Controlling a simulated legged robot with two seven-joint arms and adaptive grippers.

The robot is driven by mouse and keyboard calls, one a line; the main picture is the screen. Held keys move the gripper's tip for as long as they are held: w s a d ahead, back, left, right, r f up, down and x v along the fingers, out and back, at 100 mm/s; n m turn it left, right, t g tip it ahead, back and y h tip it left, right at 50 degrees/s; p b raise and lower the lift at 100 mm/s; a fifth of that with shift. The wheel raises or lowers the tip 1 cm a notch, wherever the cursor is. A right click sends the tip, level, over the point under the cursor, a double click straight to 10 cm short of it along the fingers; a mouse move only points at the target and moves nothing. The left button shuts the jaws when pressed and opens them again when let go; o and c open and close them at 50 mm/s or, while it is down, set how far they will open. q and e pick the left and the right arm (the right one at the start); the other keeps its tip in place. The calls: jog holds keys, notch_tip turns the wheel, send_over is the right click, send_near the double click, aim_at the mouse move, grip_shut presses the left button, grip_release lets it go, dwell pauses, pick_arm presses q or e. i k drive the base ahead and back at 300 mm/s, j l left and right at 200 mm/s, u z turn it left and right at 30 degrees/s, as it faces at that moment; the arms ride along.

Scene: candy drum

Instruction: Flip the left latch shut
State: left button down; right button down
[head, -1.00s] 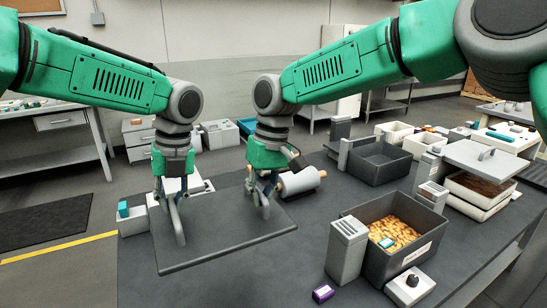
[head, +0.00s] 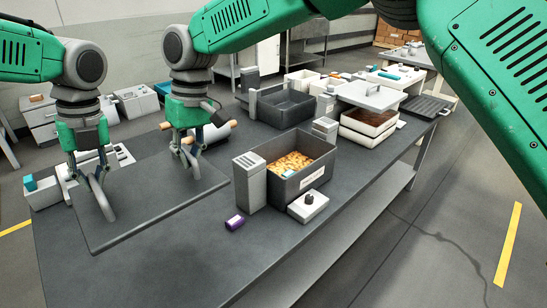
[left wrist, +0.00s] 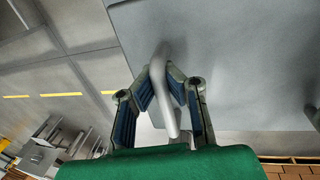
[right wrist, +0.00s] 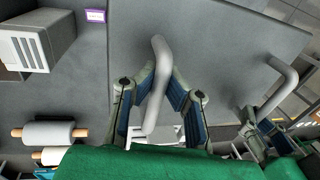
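I cannot make out a latch in any view. A flat dark grey panel (head: 150,205) with two bar handles lies at the left of the table. My left gripper (head: 88,177) is closed around the left handle (head: 105,205); the left wrist view shows its fingers (left wrist: 160,75) on both sides of the grey bar (left wrist: 168,105). My right gripper (head: 182,146) is closed around the right handle (head: 192,168); in the right wrist view its fingertips (right wrist: 160,78) press against the bar (right wrist: 156,105). The fingers partly hide both handles.
A roller with wooden ends (head: 206,132) lies behind the panel. An empty dark bin (head: 281,105) is farther back.

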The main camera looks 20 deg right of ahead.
aim_at(250, 163)
jog(key=l, duration=1.55)
jog(key=i+l, duration=0.4)
jog(key=i, duration=0.15)
